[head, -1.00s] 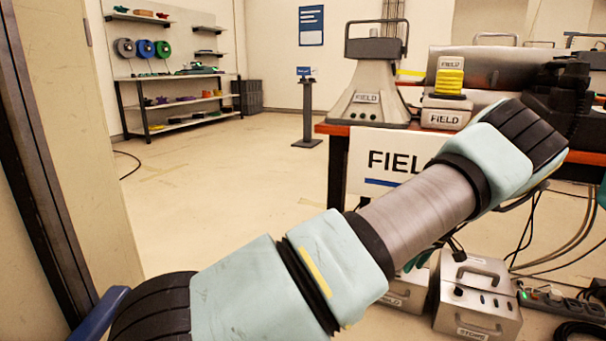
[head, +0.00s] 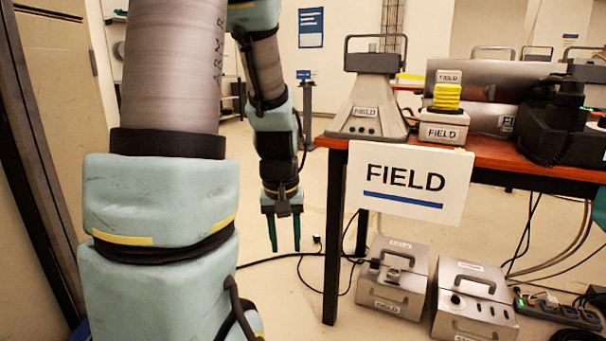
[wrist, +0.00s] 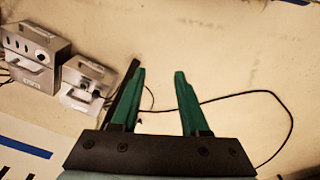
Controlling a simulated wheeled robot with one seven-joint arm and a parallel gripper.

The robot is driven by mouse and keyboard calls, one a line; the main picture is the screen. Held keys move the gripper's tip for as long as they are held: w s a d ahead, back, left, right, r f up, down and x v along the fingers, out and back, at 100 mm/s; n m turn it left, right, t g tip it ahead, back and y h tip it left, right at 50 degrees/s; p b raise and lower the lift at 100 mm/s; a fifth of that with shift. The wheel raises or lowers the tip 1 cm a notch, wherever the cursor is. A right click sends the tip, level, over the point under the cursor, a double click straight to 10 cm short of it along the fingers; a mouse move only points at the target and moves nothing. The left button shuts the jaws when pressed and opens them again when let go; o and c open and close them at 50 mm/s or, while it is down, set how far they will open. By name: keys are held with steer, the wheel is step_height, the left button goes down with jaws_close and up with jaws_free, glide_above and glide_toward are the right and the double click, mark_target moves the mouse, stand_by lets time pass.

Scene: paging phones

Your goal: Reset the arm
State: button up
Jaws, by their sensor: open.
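My gripper (head: 285,232) hangs pointing down at the end of my arm, left of the table, above the floor. Its two green fingers are apart with nothing between them. The wrist view also shows the open gripper (wrist: 160,100), with bare floor and a dark cable beyond the fingers. My arm is folded, with its large links on the left of the head view.
A table (head: 500,152) at right carries a grey FIELD device (head: 366,105) and a yellow-topped unit (head: 445,115). A FIELD sign (head: 408,184) hangs at its front. Metal boxes (head: 394,275) (head: 475,300), a power strip (head: 558,310) and cables lie on the floor.

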steer(key=s+a+r+m+p, duration=0.1)
steer(key=s+a+r+p, duration=0.15)
steer(key=s, duration=0.25)
step_height(320, 180, up, 37)
steer(key=p, duration=3.5)
steer(key=shift+w+a+p, duration=0.15)
steer(key=shift+a+p, duration=0.1)
steer(key=shift+p, duration=0.15)
steer(key=shift+o, duration=0.2)
